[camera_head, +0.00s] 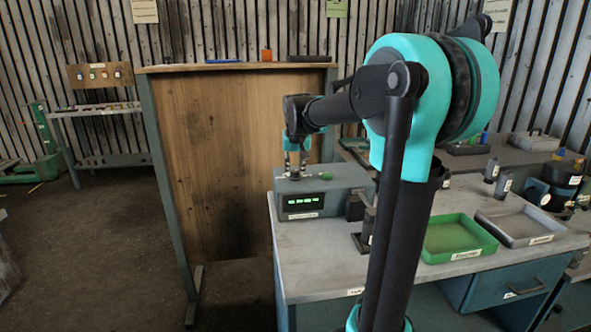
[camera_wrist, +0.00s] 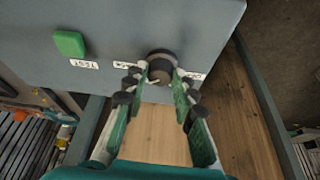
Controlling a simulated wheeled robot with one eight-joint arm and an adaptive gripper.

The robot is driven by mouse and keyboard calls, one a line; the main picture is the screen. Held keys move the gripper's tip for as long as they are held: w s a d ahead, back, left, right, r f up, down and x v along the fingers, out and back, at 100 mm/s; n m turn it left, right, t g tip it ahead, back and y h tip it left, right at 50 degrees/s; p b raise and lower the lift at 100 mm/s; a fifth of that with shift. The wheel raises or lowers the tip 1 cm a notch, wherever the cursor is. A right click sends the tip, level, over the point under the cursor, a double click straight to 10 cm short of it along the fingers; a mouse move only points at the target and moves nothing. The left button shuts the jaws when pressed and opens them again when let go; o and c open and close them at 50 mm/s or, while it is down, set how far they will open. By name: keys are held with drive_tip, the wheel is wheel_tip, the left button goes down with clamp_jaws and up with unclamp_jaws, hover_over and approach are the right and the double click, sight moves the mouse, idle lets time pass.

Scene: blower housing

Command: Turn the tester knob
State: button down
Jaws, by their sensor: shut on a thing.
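The tester (camera_head: 318,190) is a grey box with a green lit display, standing at the left end of the grey workbench. In the wrist view its grey top (camera_wrist: 200,25) carries a dark round knob (camera_wrist: 161,62) and a green button (camera_wrist: 69,44) labelled TEST. White labels lie on both sides of the knob, partly covered by the fingers. My gripper (camera_wrist: 160,80) is shut on the knob, with one green-padded finger on each side of it. In the head view my gripper (camera_head: 295,170) points down onto the tester's top; the knob is not clear there.
A green tray (camera_head: 460,238) and a grey tray (camera_head: 520,226) stand on the workbench (camera_head: 310,262) to the right. A tall wooden panel (camera_head: 225,150) stands behind the tester. Small dark parts sit right of the tester. Open floor lies at the left.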

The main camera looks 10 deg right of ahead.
drive_tip(key=shift+a+m+h, duration=0.1)
drive_tip(key=shift+m+h, duration=0.5)
drive_tip(key=shift+m, duration=1)
drive_tip(key=shift+g, duration=0.3)
drive_tip(key=c, duration=1.3)
unclamp_jaws()
drive_tip(key=shift+o, duration=0.2)
drive_tip(key=v, duration=1.2)
drive_tip(key=shift+a, duration=0.1)
